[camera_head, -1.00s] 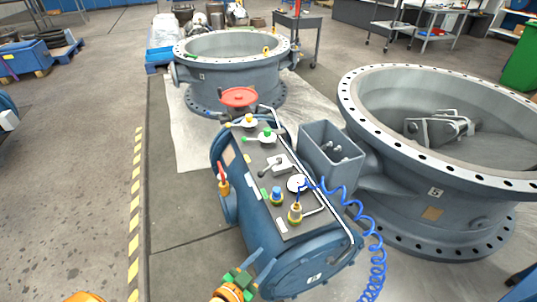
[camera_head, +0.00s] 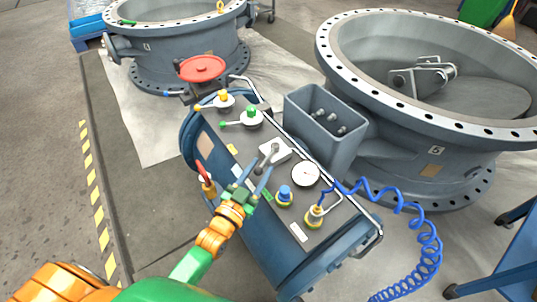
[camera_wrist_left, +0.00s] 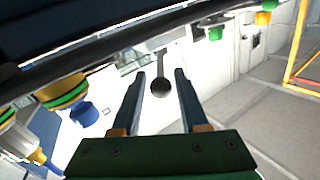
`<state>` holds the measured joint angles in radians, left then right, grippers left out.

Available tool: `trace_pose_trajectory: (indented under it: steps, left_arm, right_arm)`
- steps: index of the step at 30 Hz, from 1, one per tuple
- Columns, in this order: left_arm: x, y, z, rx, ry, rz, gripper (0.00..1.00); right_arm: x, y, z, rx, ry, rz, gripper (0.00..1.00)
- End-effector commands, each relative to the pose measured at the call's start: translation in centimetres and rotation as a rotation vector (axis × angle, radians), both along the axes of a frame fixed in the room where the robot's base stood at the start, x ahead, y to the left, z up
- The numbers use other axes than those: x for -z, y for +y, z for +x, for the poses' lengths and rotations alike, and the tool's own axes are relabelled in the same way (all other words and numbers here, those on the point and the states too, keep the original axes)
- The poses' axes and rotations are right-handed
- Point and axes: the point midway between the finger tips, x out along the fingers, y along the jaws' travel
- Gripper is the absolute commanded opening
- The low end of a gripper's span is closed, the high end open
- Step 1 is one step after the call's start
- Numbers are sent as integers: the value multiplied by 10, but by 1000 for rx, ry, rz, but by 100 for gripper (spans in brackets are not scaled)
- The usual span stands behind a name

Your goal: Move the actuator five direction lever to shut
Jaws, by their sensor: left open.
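The blue actuator (camera_head: 262,240) stands in front of the large valve marked 5 (camera_head: 470,130). Its direction lever (camera_head: 272,154) is a grey handle on a white block on the dark top panel. The lever ends in a dark ball knob, which shows in the left wrist view (camera_wrist_left: 160,88) lined up in the gap between my fingertips. My left gripper (camera_head: 261,167) is open beside the lever at the panel's left edge, its fingers pointing at the lever. I cannot tell whether either finger touches the knob. My right gripper is out of view.
Yellow (camera_head: 222,98) and green (camera_head: 251,118) valve handles lie behind the lever. A round gauge (camera_head: 306,173), a blue knob (camera_head: 285,195) and a coiled blue hose (camera_head: 425,240) are nearby. A red-handled part (camera_head: 205,180) stands left of the panel. A red handwheel (camera_head: 202,69) stands behind.

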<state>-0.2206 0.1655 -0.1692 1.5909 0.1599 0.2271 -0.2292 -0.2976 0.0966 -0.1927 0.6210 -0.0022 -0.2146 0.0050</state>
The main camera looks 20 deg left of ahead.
Motion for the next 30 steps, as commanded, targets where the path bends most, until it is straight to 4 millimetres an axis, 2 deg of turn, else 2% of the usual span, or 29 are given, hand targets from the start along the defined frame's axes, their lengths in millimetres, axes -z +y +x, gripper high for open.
trace_pose_trajectory:
  steps: [3, 9, 13, 20, 21, 24, 26, 30]
  left_arm:
    - [2, -4, 23, -1, -2, -1, 44]
    - [2, -8, 50, -1, 1, -1, 44]
    - [1, -10, 58, 0, 1, -1, 44]
    - [1, -10, 59, 0, 2, -1, 44]
    - [1, -10, 59, 0, 2, -1, 41]
    - [1, -10, 59, 0, 2, -1, 14]
    - [1, -10, 59, 0, 2, -1, 0]
    - [1, -10, 58, 0, 2, -1, 0]
  right_arm:
    - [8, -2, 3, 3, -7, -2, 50]
    - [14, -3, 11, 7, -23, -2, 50]
    - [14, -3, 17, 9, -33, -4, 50]
    - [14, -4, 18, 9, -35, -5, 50]
    - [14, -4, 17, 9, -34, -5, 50]
    - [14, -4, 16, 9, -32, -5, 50]
    - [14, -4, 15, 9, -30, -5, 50]
    - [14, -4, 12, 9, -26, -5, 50]
